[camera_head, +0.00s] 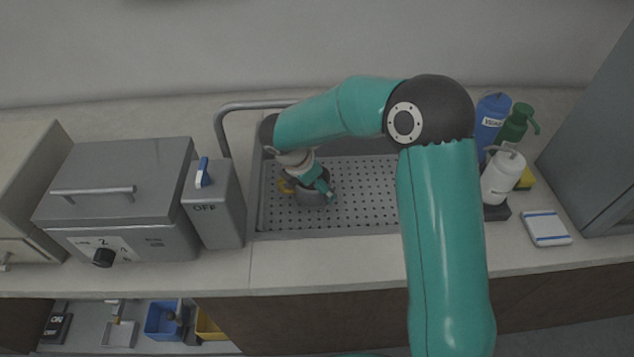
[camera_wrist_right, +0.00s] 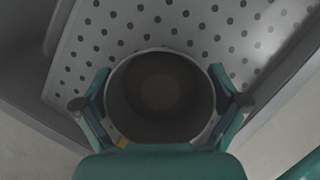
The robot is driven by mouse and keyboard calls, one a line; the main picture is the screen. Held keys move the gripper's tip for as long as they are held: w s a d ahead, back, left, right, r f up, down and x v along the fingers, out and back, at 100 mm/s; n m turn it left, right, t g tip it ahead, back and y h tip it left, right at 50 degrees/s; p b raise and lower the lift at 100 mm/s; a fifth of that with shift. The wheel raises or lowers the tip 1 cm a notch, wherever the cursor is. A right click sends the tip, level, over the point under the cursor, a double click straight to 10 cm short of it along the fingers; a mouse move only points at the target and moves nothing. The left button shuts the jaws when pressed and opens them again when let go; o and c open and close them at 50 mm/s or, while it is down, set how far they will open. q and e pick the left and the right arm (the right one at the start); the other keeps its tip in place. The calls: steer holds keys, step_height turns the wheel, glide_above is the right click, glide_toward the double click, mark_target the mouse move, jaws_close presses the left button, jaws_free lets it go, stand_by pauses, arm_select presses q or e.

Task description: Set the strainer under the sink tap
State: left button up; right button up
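A grey round, open-topped vessel, which I take to be the strainer (camera_head: 312,192), stands or hangs over the perforated sink floor, left of the sink's middle. In the right wrist view the strainer (camera_wrist_right: 160,92) shows from above, its inside dark and empty. My right gripper (camera_wrist_right: 160,105) has one finger on each side of it, close to its wall. I cannot tell whether they press on it. In the head view the right gripper (camera_head: 322,186) reaches down at the strainer. The grey tap (camera_head: 222,125) arches over the sink; its outlet is hidden behind my arm. My left gripper is not in view.
The sink (camera_head: 370,190) has a perforated floor, free on the right. A grey press (camera_head: 125,195) and an OFF switch box (camera_head: 215,205) stand to the left. Bottles (camera_head: 502,178), a sponge (camera_head: 526,180) and a white-blue pad (camera_head: 546,228) stand or lie to the right.

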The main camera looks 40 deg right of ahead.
mark_target(301, 193)
steer(key=shift+r, duration=0.1)
steer(key=v, duration=1.2)
steer(key=shift+s+d, duration=0.1)
stand_by(0.4)
